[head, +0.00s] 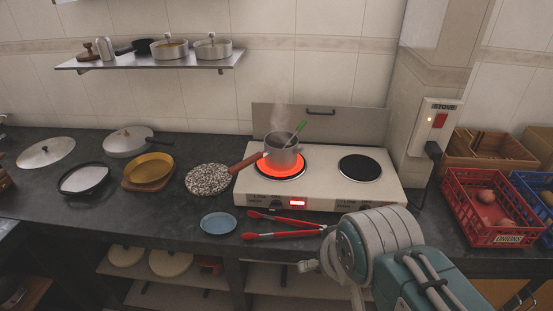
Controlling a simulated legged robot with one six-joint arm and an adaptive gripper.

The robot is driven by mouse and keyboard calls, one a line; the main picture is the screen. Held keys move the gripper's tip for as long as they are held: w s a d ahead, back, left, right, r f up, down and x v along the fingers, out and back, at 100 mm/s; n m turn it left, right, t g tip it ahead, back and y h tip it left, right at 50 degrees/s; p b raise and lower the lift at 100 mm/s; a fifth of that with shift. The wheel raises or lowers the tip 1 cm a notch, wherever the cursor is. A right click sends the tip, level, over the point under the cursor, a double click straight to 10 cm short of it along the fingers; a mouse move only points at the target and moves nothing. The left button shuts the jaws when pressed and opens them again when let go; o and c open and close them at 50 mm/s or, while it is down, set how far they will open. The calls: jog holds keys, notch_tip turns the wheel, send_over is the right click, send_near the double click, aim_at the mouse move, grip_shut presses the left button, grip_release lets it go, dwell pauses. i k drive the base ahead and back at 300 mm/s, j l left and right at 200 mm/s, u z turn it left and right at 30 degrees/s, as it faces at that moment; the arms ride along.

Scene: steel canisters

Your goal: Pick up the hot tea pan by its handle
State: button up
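The tea pan (284,156) is a small steel pot on the glowing red left burner (283,174) of the white stove. Steam rises from it. Its reddish-brown handle (247,162) points left and slightly towards me, past the stove's left edge. My gripper (310,266) is at the lower middle, in front of the counter edge, well below and apart from the pan. The arm partly hides it, and I cannot tell whether its fingers are open. Nothing shows in it.
A speckled round mat (208,179) lies left of the stove. A blue dish (218,223) and red-handled tongs (285,227) lie in front. The right burner (360,168) is dark and empty. A red onion crate (490,208) stands at right. Pans crowd the left counter.

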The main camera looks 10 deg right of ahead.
aim_at(278, 158)
jog(key=i+j+z, duration=0.3)
jog(key=j, duration=0.3)
jog(key=i+j+z, duration=0.3)
jog(key=j, duration=0.35)
